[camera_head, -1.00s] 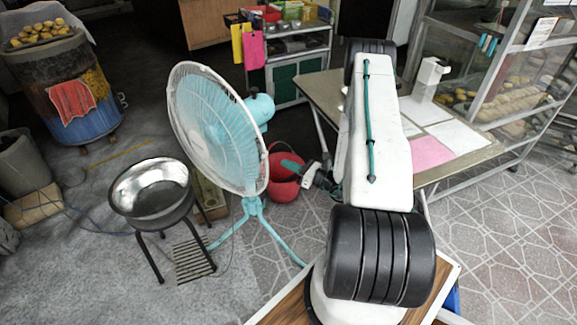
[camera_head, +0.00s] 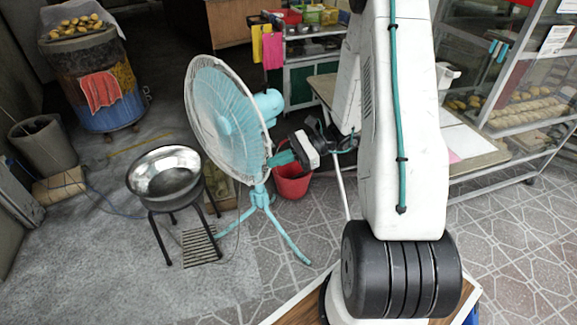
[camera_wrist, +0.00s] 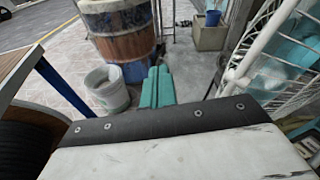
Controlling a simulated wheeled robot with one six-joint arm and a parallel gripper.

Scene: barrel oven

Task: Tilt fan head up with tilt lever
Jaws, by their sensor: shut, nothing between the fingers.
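The turquoise fan (camera_head: 226,118) stands on a tripod base, its round white-wired cage facing left. Its motor housing (camera_head: 268,104) sticks out behind on the right. The tilt lever cannot be made out in either view. My gripper (camera_head: 280,158), with teal fingers, is shut and empty just below the motor housing, close behind the cage near the stand's neck. I cannot tell whether it touches the fan. In the wrist view the shut fingers (camera_wrist: 157,86) point forward, and the fan's cage (camera_wrist: 262,62) fills the right side.
A metal bowl (camera_head: 165,173) sits on a black stool left of the fan. A red bucket (camera_head: 292,182) stands behind the stand. The barrel oven (camera_head: 98,85) and a grey bin (camera_head: 42,146) are farther left. A table (camera_head: 482,150) and glass cabinet are right.

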